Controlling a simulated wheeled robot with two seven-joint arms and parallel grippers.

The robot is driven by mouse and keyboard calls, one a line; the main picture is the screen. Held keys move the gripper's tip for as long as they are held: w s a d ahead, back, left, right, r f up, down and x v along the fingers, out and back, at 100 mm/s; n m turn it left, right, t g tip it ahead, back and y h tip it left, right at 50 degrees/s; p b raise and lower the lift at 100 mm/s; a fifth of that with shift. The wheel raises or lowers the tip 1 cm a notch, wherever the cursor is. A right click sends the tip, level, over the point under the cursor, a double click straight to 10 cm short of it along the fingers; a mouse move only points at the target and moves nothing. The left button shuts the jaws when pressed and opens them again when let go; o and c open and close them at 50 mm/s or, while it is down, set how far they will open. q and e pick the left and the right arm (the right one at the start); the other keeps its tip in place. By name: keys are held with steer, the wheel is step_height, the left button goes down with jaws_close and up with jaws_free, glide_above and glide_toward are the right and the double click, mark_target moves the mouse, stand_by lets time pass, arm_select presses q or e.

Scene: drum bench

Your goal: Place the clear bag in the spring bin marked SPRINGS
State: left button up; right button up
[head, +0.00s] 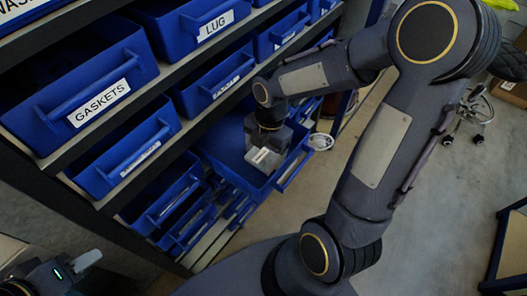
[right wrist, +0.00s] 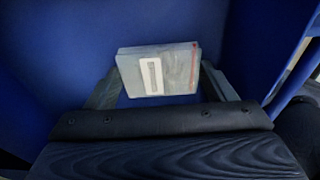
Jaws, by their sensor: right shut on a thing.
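The clear bag (head: 264,158) is a small, see-through packet with a whitish label. It also shows in the right wrist view (right wrist: 178,70), between the two fingers. My right gripper (head: 262,152) is shut on the bag and holds it inside a pulled-out blue bin (head: 225,150). Blue bin walls surround the bag in the right wrist view (right wrist: 60,45). No label can be read on this bin, so I cannot tell if it is the one marked SPRINGS. I cannot tell if the bag touches the floor of the bin. My left gripper (head: 83,261) is at the lower left, away from the bins.
A rack of blue bins fills the left side. One bin is marked GASKETS (head: 92,100) and another LUG (head: 215,25). Other labels are too blurred or angled to read. My right arm crosses the right half. Grey floor (head: 430,220) is open at right, with a wheeled stool base (head: 470,112).

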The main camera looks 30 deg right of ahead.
mark_target(268, 152)
steer(key=o, duration=0.7)
steer(key=shift+f, duration=0.1)
steer(key=shift+o, duration=0.2)
steer(key=shift+r, duration=0.35)
step_height(268, 152, up, 10)
steer(key=d+r+p, duration=0.1)
steer(key=p, duration=0.2)
steer(key=s+a+r+m+t+y, duration=0.2)
steer(key=s+m+t, duration=0.4)
steer(key=m, duration=1.8)
steer(key=s+r, duration=0.1)
steer(key=s, duration=0.4)
steer(key=shift+s+a, duration=0.25)
steer(key=shift+a, duration=0.05)
steer(key=shift+r, duration=0.1)
